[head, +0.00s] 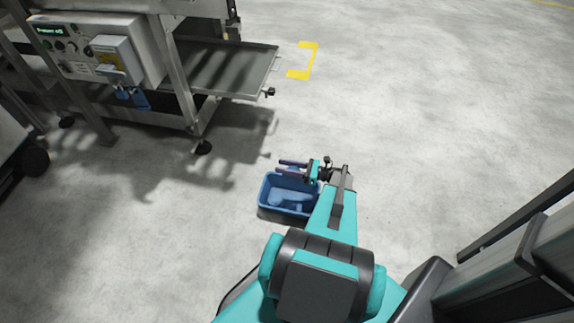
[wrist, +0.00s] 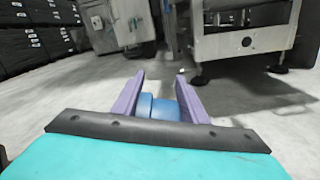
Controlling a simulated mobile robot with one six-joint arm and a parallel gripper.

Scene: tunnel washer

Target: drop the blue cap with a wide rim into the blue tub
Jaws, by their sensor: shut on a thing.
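The blue cap (wrist: 163,109) is between the two purple fingers of my gripper (wrist: 160,96) in the wrist view. Its rounded body and rim show, and its lower part is hidden behind the gripper's front edge. In the head view my gripper (head: 291,167) is over the far side of the blue tub (head: 287,213). The tub stands on the floor, open at the top, and my arm hides its right side. Blue shapes show inside it, but I cannot tell what they are.
A steel machine with a control box (head: 110,55) and a low tray (head: 220,68) stands at the upper left. A yellow floor mark (head: 312,60) lies beyond it. Dark stacked crates (wrist: 35,35) show in the wrist view. The floor right of the tub is clear.

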